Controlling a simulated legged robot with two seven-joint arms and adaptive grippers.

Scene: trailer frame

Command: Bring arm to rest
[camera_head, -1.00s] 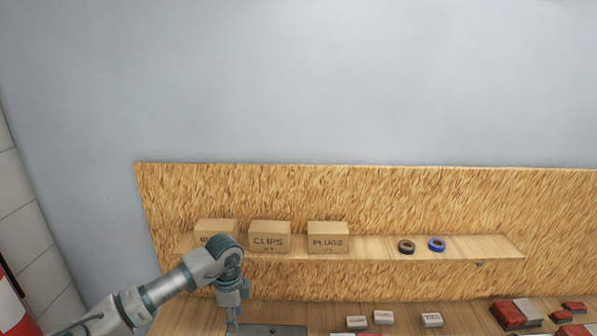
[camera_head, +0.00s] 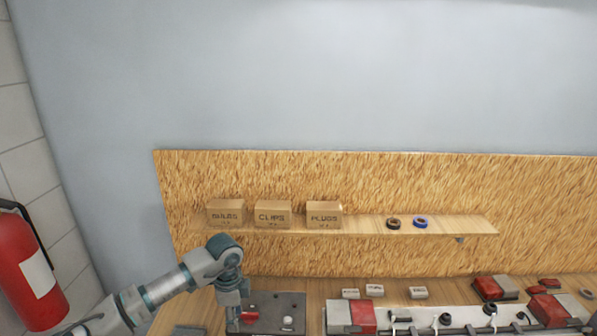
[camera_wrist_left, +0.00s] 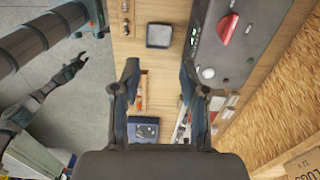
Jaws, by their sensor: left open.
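My left gripper (camera_head: 233,322) hangs down from the left arm over the left end of the workbench, beside a dark grey panel (camera_head: 270,325) with a red part (camera_head: 249,315) and a pale knob. In the left wrist view its two fingers (camera_wrist_left: 159,72) are spread with nothing between them. The grey panel (camera_wrist_left: 238,55) with the red knob (camera_wrist_left: 228,28) lies to the right of the fingers there. A dark claw-like part (camera_wrist_left: 72,70), perhaps my right gripper, shows at the left over the grey floor; its jaw state is unclear.
A shelf (camera_head: 360,230) on the chipboard holds three cardboard boxes (camera_head: 273,214) and two tape rolls (camera_head: 420,222). Red-and-white blocks and a white rail (camera_head: 405,318) line the bench. A fire extinguisher (camera_head: 28,265) stands at left. A dark square tray (camera_wrist_left: 159,36) lies on the bench.

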